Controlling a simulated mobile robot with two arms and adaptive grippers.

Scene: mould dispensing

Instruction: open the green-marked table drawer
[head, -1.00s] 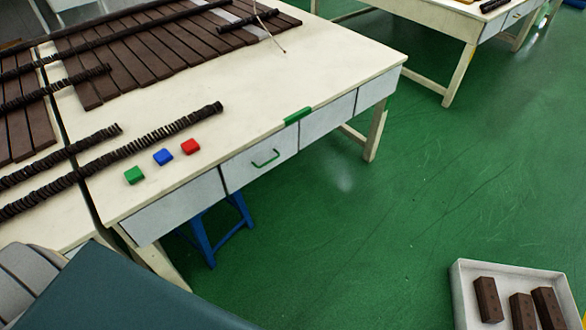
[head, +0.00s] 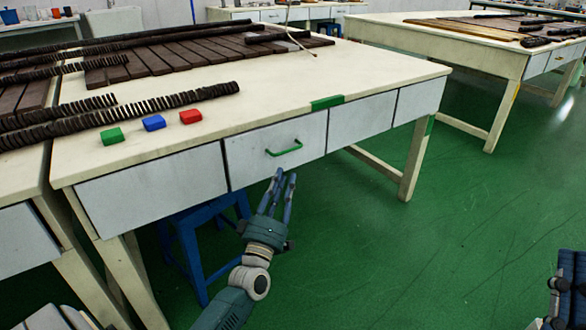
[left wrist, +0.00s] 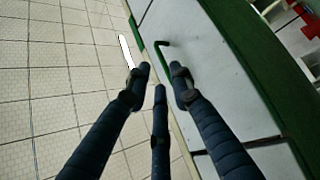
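The drawer (head: 262,143) with a green handle (head: 284,148) is shut in the front of the cream table (head: 350,70). A green mark (head: 327,102) sits on the table edge above it. My left gripper (head: 281,176) is open and empty, just below and in front of the handle, apart from it. In the left wrist view, the spread fingers (left wrist: 158,75) point toward the drawer front (left wrist: 190,50), with the handle (left wrist: 162,50) beyond the fingertips. My right gripper (head: 567,285) is partly in view at the lower right edge; its finger state is unclear.
Green, blue (head: 154,122) and red blocks lie near the table's front edge. Dark ridged rods and brown slabs (head: 190,52) cover the back. A blue stool (head: 190,235) stands under the table. Open green floor (head: 400,260) lies to the right.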

